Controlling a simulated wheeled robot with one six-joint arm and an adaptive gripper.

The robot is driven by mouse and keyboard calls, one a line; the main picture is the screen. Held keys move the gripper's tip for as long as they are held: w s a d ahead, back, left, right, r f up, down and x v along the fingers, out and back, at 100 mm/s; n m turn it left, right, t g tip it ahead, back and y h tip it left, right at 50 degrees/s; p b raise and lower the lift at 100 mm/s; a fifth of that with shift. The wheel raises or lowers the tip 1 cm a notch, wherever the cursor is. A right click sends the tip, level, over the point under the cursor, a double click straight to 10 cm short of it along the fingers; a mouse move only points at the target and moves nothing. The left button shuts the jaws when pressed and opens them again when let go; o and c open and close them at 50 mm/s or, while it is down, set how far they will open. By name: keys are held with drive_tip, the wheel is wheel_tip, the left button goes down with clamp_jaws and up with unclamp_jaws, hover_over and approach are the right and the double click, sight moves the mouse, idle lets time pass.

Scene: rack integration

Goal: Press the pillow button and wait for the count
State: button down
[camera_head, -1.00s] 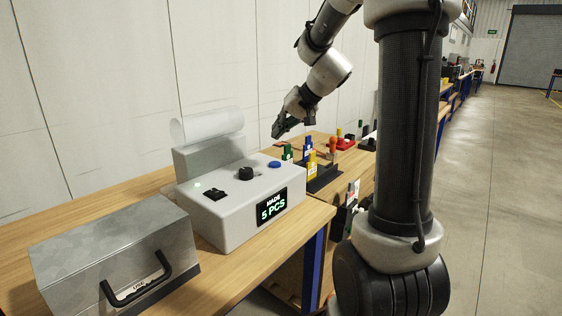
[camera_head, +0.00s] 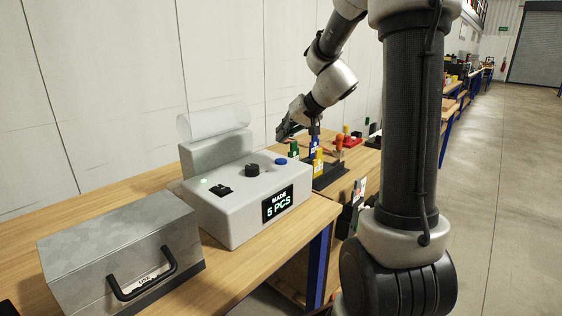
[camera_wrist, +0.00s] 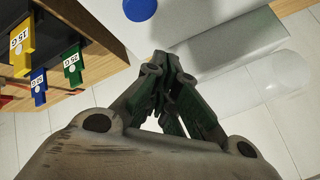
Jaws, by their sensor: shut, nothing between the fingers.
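The pillow machine (camera_head: 225,205) is a light grey box on the wooden bench. Its front display (camera_head: 279,204) reads "MADE 5 PCS". On its top are a blue button (camera_head: 281,161), a black knob (camera_head: 252,170), a black rocker switch (camera_head: 220,190) and a lit green lamp (camera_head: 204,181). A clear film roll (camera_head: 213,122) sits at its back. My gripper (camera_head: 281,134) is shut and empty, above and behind the blue button, apart from it. In the wrist view the blue button (camera_wrist: 140,8) shows at the top edge, beyond my gripper's fingertips (camera_wrist: 160,58).
A grey metal box with a black handle (camera_head: 115,245) stands left of the machine. A white wall runs behind. Open floor lies to the right.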

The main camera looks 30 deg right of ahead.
sight(283, 159)
drive_tip(key=shift+f, duration=2.25)
drive_tip(key=shift+f, duration=0.4)
drive_tip(key=shift+f, duration=0.35)
idle(0.4)
drive_tip(key=shift+r, duration=0.8)
drive_tip(key=shift+r, duration=2.5)
